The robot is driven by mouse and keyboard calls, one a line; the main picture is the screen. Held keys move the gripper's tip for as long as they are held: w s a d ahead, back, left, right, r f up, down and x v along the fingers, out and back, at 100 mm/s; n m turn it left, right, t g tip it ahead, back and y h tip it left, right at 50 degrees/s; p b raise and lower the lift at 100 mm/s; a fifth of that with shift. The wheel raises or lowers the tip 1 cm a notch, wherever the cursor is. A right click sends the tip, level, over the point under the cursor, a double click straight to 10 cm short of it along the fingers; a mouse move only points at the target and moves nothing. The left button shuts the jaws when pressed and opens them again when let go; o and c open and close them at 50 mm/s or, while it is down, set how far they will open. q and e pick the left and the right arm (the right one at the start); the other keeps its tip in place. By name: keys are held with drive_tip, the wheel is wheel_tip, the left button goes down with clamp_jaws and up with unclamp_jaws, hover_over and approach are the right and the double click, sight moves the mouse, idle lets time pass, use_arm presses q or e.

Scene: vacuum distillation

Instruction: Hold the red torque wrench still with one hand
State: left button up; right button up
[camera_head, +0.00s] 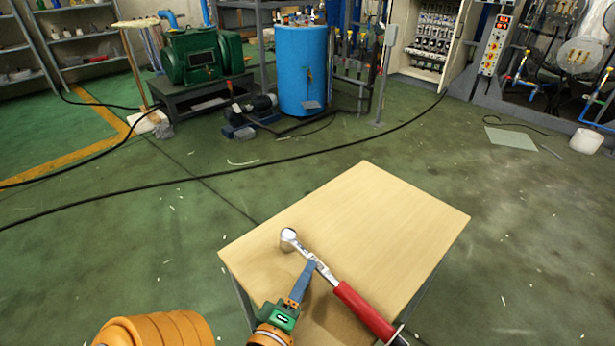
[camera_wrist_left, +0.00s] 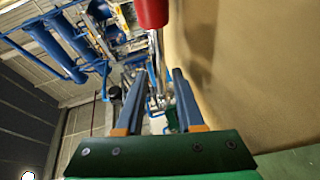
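The torque wrench (camera_head: 325,272) has a round silver head, a metal shaft and a red handle. It slants across the near part of the wooden table top, head toward the far left. My left gripper (camera_head: 308,268) reaches up to its shaft just below the head. In the left wrist view, the two fingers of my left gripper (camera_wrist_left: 161,74) stand apart, with the metal shaft seen between them and gaps beside it. The red handle (camera_wrist_left: 151,12) of the wrench is at the top there. Whether the fingers touch the shaft is unclear. My right gripper is not in view.
The wooden table (camera_head: 375,205) is otherwise bare. Green floor with black cables (camera_head: 200,176) surrounds it. A blue tank (camera_head: 301,70), a green machine (camera_head: 203,57) and an electrical cabinet (camera_head: 433,40) stand at the back, well away from the table.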

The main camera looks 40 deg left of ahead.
use_arm(q)
drive_tip(key=x, duration=0.3)
drive_tip(key=shift+w, duration=0.1)
clamp_jaws()
idle(1.2)
drive_tip(key=shift+c, duration=1.5)
unclamp_jaws()
clamp_jaws()
